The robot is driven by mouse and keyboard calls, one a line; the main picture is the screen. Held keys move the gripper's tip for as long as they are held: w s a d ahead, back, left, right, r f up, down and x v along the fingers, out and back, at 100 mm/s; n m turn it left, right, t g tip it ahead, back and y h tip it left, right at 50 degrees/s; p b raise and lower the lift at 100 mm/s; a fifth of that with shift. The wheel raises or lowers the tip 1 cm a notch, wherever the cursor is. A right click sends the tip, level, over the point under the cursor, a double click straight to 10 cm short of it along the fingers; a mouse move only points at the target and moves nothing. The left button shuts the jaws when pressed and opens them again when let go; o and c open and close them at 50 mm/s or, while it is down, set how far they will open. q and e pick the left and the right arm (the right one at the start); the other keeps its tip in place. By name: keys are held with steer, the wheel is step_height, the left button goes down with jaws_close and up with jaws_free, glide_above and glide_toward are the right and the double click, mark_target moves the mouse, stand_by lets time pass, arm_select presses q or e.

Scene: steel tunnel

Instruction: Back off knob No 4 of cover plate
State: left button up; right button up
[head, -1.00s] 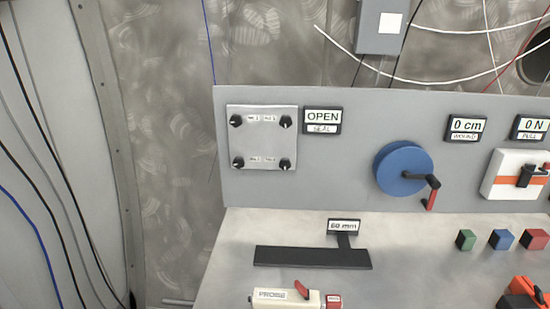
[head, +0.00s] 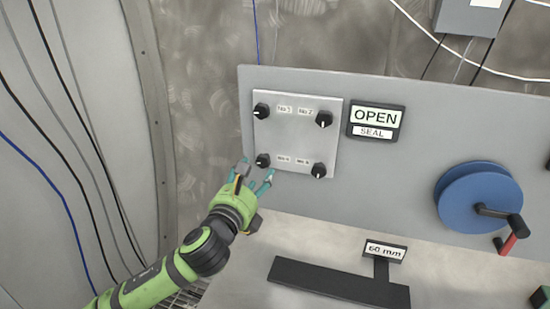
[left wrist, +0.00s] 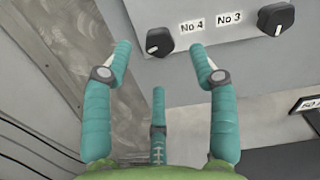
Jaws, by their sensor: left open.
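The cover plate (head: 296,137) is a pale square plate on the upright grey panel, with a black knob at each corner. Knob No 4 (head: 262,160) is at its lower left; in the left wrist view it (left wrist: 159,42) is beside its "No 4" label. Knob No 3 (head: 319,170) is at the lower right and also shows in the left wrist view (left wrist: 276,18). My left gripper (head: 256,177) is open and empty, just below knob No 4. In the left wrist view its teal fingers (left wrist: 161,58) are spread either side of the knob, apart from it. My right gripper is not in view.
A display reading OPEN, SEAL (head: 375,120) is right of the plate. A blue reel (head: 480,198) with a crank is farther right. A 60 mm sign (head: 385,251) and a black bar (head: 335,285) are on the bench. Cables run down the left wall.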

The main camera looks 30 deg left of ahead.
mark_target(262, 164)
arm_select(q)
steer(key=p+x, duration=0.1)
steer(key=x, duration=0.2)
steer(key=shift+w+a+r, duration=0.15)
steer(key=shift+w, duration=0.1)
steer(key=shift+x, duration=0.95)
steer(key=shift+w+p, duration=0.25)
steer(key=shift+p, duration=0.05)
steer(key=c, duration=1)
steer(key=shift+c, duration=0.7)
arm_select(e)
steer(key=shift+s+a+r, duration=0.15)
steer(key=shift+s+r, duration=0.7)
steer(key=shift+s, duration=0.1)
